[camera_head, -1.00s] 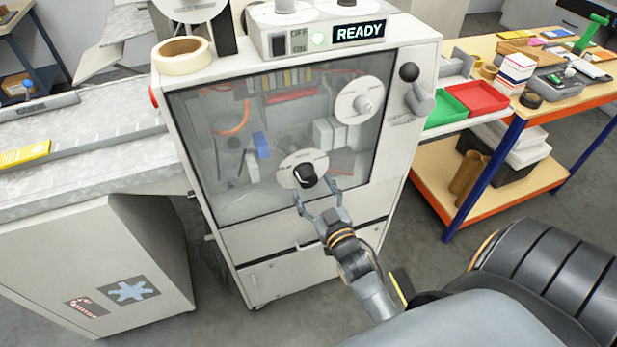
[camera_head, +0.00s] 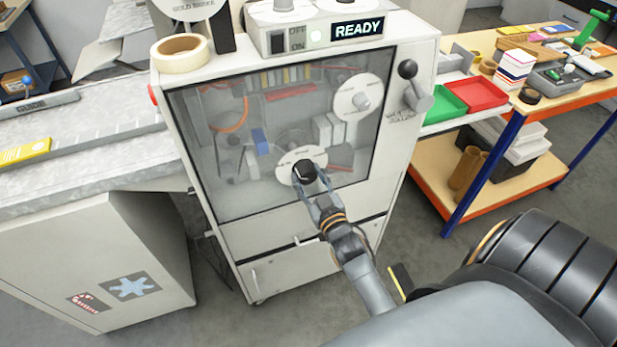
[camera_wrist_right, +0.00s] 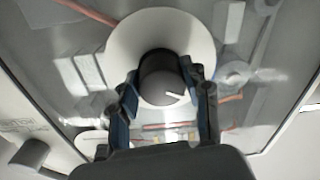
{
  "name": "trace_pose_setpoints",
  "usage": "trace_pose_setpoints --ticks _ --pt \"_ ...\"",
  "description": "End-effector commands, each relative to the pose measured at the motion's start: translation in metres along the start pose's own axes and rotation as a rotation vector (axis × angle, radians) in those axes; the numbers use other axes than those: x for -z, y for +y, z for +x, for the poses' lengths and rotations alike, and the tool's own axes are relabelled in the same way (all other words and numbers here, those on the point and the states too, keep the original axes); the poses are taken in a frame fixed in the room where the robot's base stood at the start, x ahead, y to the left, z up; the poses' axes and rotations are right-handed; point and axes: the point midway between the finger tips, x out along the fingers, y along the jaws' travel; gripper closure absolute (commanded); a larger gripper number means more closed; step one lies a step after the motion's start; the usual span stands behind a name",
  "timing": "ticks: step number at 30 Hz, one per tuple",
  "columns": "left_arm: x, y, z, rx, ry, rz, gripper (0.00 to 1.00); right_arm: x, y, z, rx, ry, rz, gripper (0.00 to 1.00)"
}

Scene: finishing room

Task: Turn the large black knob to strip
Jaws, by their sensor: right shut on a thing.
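The large black knob (camera_head: 304,172) sits on a round white dial plate (camera_head: 286,168) low on the machine's clear front panel. My right gripper (camera_head: 309,184) has its two fingers around the knob, one on each side, and is shut on it. In the right wrist view the knob (camera_wrist_right: 163,78) lies between the fingers of the right gripper (camera_wrist_right: 162,92). A white pointer mark on the knob's face points to the lower right in that view. The dial's lettering is too small to read. My left gripper is not in view.
A second white dial with a grey knob (camera_head: 361,101) is at the panel's upper right, beside a black-balled lever (camera_head: 407,70). A READY display (camera_head: 357,30) and a tape roll (camera_head: 180,53) are on top. A workbench with red (camera_head: 476,94) and green trays stands right.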

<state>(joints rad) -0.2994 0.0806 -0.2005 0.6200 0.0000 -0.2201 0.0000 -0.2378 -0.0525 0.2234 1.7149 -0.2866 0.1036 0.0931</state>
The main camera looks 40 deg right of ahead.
Motion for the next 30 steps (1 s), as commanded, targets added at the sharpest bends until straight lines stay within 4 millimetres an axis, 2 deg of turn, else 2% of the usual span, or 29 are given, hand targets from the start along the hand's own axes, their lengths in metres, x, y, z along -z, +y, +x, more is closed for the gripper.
trace_pose_setpoints --ticks 11,30 --pt "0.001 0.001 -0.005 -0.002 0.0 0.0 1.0 0.0 0.0 0.0 -0.001 0.003 0.131 0.84" --pt "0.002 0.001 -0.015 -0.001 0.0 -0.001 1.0 0.001 -0.003 0.0 -0.005 0.024 0.717 0.84"
